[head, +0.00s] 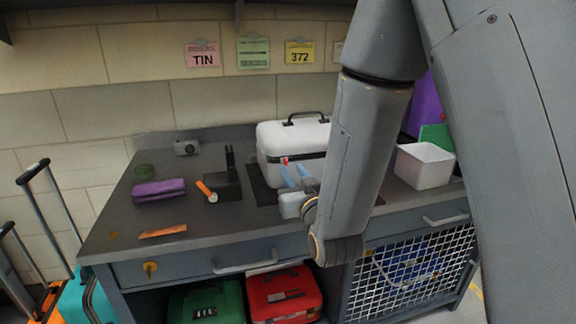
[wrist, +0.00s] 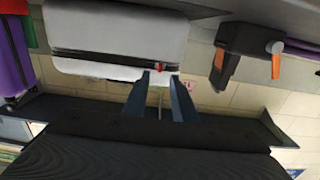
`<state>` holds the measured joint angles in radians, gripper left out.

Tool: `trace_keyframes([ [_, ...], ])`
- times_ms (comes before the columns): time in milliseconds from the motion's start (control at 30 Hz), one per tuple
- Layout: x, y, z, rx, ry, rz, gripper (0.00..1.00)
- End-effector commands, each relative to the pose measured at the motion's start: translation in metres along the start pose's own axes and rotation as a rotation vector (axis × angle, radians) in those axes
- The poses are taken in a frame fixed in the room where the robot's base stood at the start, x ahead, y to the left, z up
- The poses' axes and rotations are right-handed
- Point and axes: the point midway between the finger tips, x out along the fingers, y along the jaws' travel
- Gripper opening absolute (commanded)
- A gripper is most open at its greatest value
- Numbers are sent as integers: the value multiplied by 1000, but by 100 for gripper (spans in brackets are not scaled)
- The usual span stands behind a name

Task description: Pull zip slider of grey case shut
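The light grey case (head: 292,137) stands on a dark mat on the workbench, with a black handle on top and a dark zip band around it. The red zip slider (head: 285,160) sits at the band near the case's left front corner. In the wrist view the case (wrist: 115,38) appears upside down, with the slider (wrist: 159,68) near its right end. My gripper (head: 293,172) has two blue fingers, apart, in front of that corner. In the wrist view the fingers (wrist: 159,78) flank the slider's line; whether they touch it I cannot tell.
A black stand with an orange part (head: 222,184) is left of the case, also in the wrist view (wrist: 240,52). A white bin (head: 424,166) stands right. The bench's left front is mostly clear.

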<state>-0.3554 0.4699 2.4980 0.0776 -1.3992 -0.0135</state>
Motion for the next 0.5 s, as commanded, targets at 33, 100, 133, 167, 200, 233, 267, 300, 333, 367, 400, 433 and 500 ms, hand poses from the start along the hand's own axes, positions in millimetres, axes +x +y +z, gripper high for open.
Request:
trace_keyframes([
  [33, 9, 0, -1, 0, 2, 1, 25],
  [100, 20, 0, -1, 0, 1, 1, 25],
  [133, 24, 0, 0, 0, 0, 1, 25],
  [167, 29, 1, 0, 0, 1, 1, 25],
  [200, 34, 1, 0, 0, 0, 1, 25],
  [233, 38, 1, 0, 0, -1, 1, 25],
  [267, 42, 1, 0, 0, 0, 1, 25],
  [300, 45, 1, 0, 0, 0, 1, 25],
  [333, 48, 1, 0, 0, 0, 1, 25],
  [367, 50, 1, 0, 0, 0, 1, 25],
  [400, 52, 1, 0, 0, -1, 1, 25],
  [433, 53, 1, 0, 0, -1, 1, 25],
  [500, 55, 1, 0, 0, -2, 1, 25],
])
